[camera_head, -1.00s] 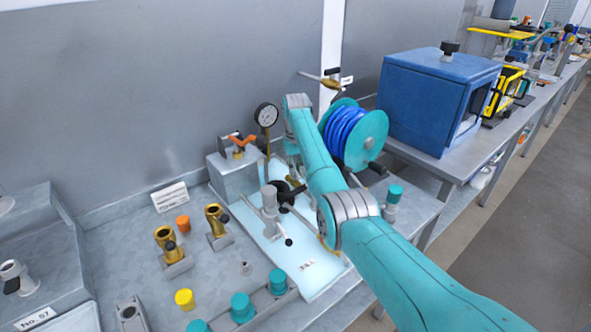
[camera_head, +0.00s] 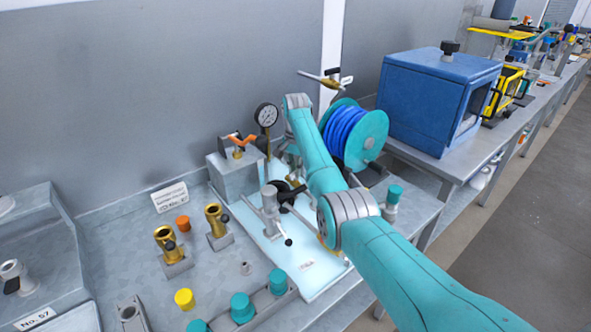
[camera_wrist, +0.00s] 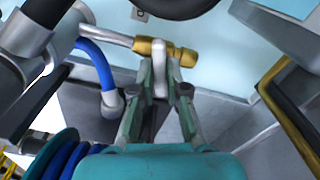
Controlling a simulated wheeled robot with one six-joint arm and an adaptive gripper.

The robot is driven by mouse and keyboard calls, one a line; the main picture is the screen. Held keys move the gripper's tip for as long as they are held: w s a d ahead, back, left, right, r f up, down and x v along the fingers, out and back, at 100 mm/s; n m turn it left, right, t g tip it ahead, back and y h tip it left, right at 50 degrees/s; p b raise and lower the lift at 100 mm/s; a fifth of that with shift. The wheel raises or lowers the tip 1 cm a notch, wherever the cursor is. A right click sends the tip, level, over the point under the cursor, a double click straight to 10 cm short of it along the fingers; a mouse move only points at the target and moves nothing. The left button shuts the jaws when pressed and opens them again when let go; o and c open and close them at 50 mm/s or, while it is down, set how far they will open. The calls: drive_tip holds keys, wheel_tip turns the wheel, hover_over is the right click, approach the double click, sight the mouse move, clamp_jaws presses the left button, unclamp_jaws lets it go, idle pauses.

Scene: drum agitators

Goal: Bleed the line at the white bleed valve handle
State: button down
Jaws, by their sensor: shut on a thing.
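In the wrist view, the white bleed valve handle (camera_wrist: 160,82) hangs from a brass valve (camera_wrist: 165,50) at the end of a grey pipe. My gripper (camera_wrist: 161,70) has its two fingers on either side of the handle and is shut on it, just below the brass body. In the head view, my teal arm hides the gripper and the white handle.
A reel of blue hose (camera_head: 352,138) stands close to the right of my arm, beside a blue cabinet (camera_head: 440,95). A pressure gauge (camera_head: 266,115) and an orange-handled valve (camera_head: 238,142) are to the left. Brass fittings (camera_head: 217,222) stand on the bench at left.

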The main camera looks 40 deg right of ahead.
drive_tip(key=shift+m, duration=1.9)
drive_tip(key=c, duration=1.2)
unclamp_jaws()
drive_tip(key=shift+r, duration=0.1)
wheel_tip(320, 180, up, 12)
drive_tip(key=shift+f, duration=0.1)
